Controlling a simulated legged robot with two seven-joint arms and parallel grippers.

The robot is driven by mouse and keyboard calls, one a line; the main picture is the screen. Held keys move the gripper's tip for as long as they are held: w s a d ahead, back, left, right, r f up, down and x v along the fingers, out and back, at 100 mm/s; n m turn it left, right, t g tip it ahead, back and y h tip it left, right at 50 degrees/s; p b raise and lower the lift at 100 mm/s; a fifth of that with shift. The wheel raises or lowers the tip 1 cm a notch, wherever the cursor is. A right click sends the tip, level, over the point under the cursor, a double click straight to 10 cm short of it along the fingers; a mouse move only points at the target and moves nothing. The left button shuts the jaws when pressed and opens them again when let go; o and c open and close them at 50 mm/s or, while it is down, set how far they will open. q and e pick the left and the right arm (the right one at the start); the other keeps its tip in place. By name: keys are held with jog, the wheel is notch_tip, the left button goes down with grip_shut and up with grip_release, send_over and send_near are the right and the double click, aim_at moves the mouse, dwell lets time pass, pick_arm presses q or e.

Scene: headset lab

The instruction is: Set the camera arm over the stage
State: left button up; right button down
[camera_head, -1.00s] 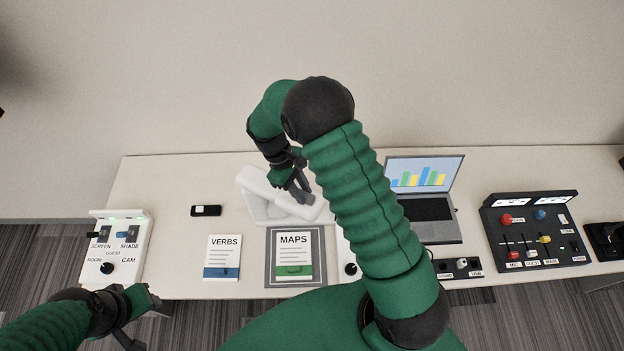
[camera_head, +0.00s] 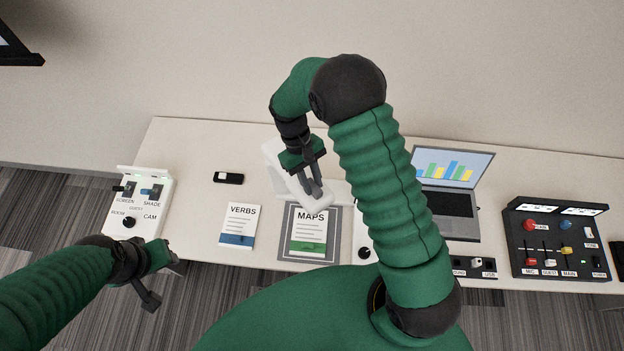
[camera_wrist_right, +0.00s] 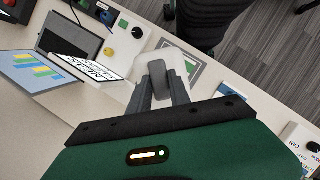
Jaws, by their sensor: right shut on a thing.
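The white camera arm (camera_head: 277,163) stands at the back of the desk and slants forward. Its front end is just behind the grey-bordered stage (camera_head: 286,243), on which the MAPS booklet (camera_head: 309,232) lies. My right gripper (camera_head: 314,190) is shut on the front end of the camera arm and partly hides it. In the right wrist view, the fingers (camera_wrist_right: 166,82) hold the white end, with the stage (camera_wrist_right: 186,58) just beyond. I cannot tell how far the end reaches over the stage. My left gripper (camera_head: 163,283) is open and empty in front of the desk.
The VERBS booklet (camera_head: 239,226) lies left of the stage, with a black remote (camera_head: 228,178) behind it. A white switch panel (camera_head: 140,208) is at far left. A laptop (camera_head: 452,210) and a black slider console (camera_head: 553,242) are to the right.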

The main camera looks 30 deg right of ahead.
jog(key=c, duration=1.6)
grip_release()
jog(key=shift+r, duration=0.1)
jog(key=o, duration=0.4)
jog(key=shift+w+r, duration=0.1)
jog(key=b+v, duration=0.4)
jog(key=v, duration=1.2)
jog(key=shift+r, duration=0.3)
